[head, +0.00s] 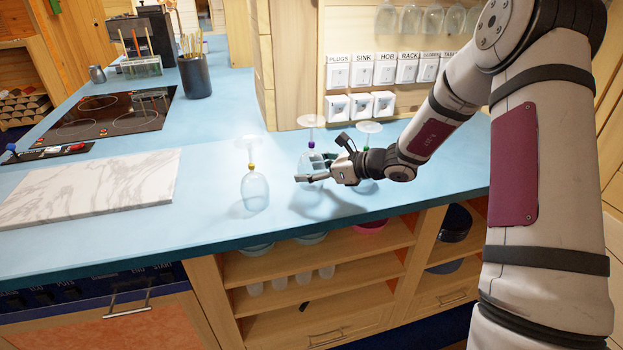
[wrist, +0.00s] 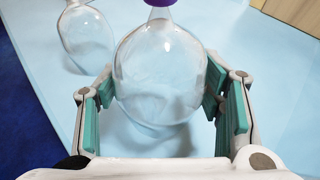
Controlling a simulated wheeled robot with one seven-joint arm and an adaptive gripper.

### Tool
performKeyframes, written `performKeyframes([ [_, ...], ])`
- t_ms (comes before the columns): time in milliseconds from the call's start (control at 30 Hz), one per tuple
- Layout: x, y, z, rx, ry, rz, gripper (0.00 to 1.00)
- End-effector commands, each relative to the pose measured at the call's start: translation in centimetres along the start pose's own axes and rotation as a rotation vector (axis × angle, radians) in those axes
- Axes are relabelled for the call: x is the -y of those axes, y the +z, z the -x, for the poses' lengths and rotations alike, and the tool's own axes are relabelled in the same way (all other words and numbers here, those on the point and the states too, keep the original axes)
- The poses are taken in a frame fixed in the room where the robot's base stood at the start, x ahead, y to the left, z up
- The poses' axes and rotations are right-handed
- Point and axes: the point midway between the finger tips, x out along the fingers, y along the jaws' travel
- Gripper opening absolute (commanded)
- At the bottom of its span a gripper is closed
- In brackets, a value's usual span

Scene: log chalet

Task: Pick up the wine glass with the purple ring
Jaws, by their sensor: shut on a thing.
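The wine glass with the purple ring (head: 311,144) stands upside down on the blue counter, its foot at the top. In the wrist view its clear bowl (wrist: 160,75) fills the space between my fingers, with the purple ring at the top edge. My gripper (head: 312,169) is shut on this bowl from the sides, low near the counter; it also shows in the wrist view (wrist: 160,98). In the head view my gripper partly hides the bowl. I cannot tell whether the rim touches the counter.
An upside-down glass with a yellow ring (head: 254,188) stands to the left. One with a green ring (head: 366,147) stands to the right, partly behind my gripper. Another glass (wrist: 88,38) shows left in the wrist view. A marble board (head: 95,185) lies further left. The counter's front edge is near.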

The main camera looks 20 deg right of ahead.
Motion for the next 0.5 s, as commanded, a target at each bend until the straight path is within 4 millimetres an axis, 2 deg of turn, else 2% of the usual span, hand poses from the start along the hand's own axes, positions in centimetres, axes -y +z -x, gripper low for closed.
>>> performKeyframes([
  [500,-6.0,-3.1,10.3,-0.001,-0.003,-0.003,0.43],
])
